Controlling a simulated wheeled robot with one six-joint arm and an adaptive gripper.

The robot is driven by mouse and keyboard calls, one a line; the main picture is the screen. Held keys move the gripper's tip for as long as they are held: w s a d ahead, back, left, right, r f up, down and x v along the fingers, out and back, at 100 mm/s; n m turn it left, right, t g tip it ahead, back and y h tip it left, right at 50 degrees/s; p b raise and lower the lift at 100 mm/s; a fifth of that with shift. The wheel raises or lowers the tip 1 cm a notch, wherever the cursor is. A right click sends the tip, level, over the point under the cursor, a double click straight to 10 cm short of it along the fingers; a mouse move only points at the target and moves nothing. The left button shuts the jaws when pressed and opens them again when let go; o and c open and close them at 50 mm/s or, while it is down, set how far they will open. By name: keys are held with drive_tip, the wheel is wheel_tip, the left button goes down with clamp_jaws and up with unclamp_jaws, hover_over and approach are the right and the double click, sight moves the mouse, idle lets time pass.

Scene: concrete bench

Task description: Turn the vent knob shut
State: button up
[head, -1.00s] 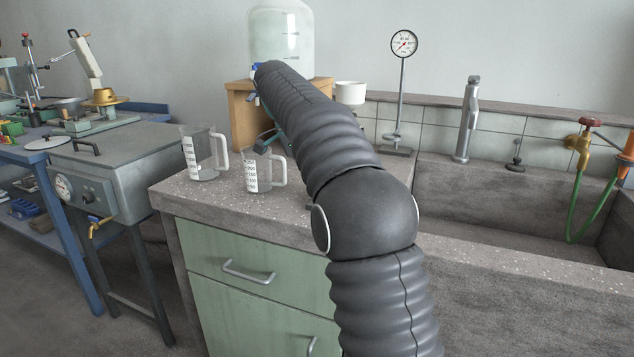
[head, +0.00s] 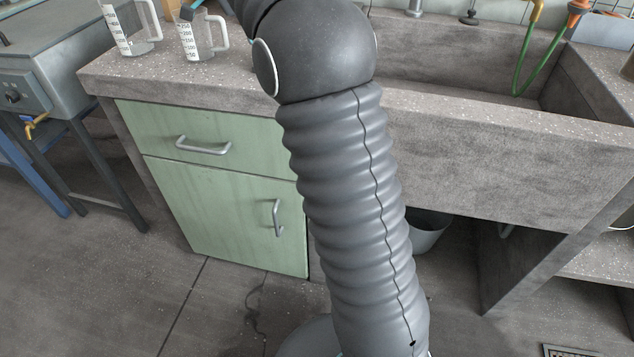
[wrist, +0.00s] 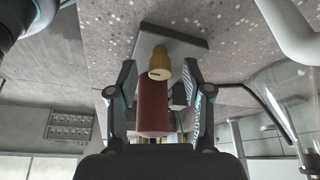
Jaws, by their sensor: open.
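In the wrist view, my gripper (wrist: 160,78) is open. Its two fingers stand on either side of a red-brown cylinder (wrist: 153,108) and a slotted brass-coloured round end (wrist: 160,66). A small dark grey part (wrist: 179,96) is beside the cylinder, near the right finger. A flat grey plate (wrist: 185,43) lies beyond, against the speckled bench surface. I cannot tell which of these is the vent knob, or whether a finger touches anything. In the head view my arm shows, but my gripper is beyond the top edge.
Two clear measuring jugs (head: 130,28) (head: 200,36) stand on the bench's left end (head: 95,75), close to my arm. The stone sink (head: 480,60) is at right. The green cabinet (head: 220,200) is below the bench. A grey metal box (head: 60,65) stands at left.

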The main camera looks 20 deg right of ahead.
drive_tip(key=n+t, duration=0.1)
drive_tip(key=n, duration=0.2)
drive_tip(key=shift+s, duration=0.2)
drive_tip(key=n+t, duration=0.1)
drive_tip(key=n, duration=0.3)
drive_tip(key=shift+s+d+t, duration=0.1)
drive_tip(key=shift+t, duration=0.3)
drive_tip(key=n+t+y, duration=0.1)
drive_tip(key=n, duration=0.3)
drive_tip(key=shift+s, duration=0.1)
drive_tip(key=n+t+y, duration=0.1)
drive_tip(key=n, duration=0.3)
drive_tip(key=shift+d, duration=0.15)
drive_tip(key=v, duration=1.4)
drive_tip(key=s+d+f+n+t+y+b, duration=0.1)
drive_tip(key=s+f+n, duration=0.4)
drive_tip(key=s+f, duration=1.9)
drive_tip(key=shift+s+d+f+t+y+b, duration=0.4)
drive_tip(key=shift+d+f+y+b, duration=0.25)
drive_tip(key=shift+f, duration=0.4)
drive_tip(key=shift+f, duration=0.1)
